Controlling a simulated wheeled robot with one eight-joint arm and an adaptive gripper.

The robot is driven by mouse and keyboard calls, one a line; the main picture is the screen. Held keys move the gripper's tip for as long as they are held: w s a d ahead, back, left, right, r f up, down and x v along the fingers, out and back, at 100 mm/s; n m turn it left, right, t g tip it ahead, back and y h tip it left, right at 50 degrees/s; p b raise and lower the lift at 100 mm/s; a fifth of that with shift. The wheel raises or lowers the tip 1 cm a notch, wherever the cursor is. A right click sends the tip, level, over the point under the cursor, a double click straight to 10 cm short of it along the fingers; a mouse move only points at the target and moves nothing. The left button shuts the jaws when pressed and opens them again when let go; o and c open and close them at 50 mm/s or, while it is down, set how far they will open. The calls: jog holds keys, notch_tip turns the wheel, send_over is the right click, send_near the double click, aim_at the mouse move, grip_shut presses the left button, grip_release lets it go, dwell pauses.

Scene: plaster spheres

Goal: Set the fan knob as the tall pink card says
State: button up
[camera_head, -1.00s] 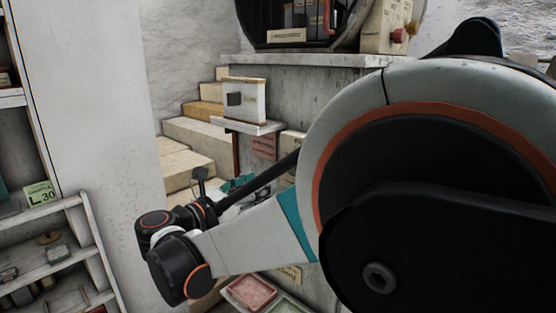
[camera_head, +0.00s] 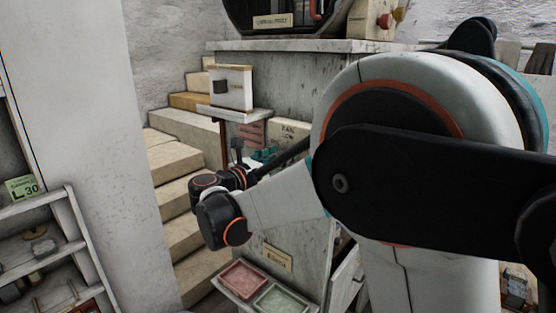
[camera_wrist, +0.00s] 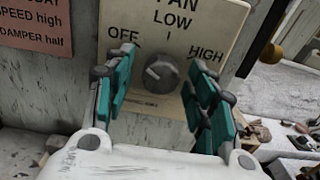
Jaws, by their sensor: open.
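In the wrist view the fan panel (camera_wrist: 195,25) is a cream plate marked OFF at left, LOW at top and HIGH at right. Its round grey knob (camera_wrist: 160,74) has a pale pointer mark slanting up-left, toward OFF. My gripper (camera_wrist: 160,66) is open, with teal-padded fingers on the left and right of the knob; I cannot tell whether they touch it. A pink card (camera_wrist: 35,25), cut off by the frame, reads "SPEED high" and "DAMPER half". In the head view the pink card (camera_head: 252,134) hangs left of the fan panel (camera_head: 290,130); my gripper (camera_head: 262,155) is partly hidden.
A small ledge (camera_head: 236,114) with a white box (camera_head: 232,87) juts out above the card. Stone steps (camera_head: 180,165) lie to the left. Pink (camera_head: 243,278) and green (camera_head: 275,299) trays stand below. A dark rod with a brass end (camera_wrist: 271,53) is right of the panel.

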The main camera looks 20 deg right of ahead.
jog(key=shift+c, duration=0.2)
jog(key=c, duration=1)
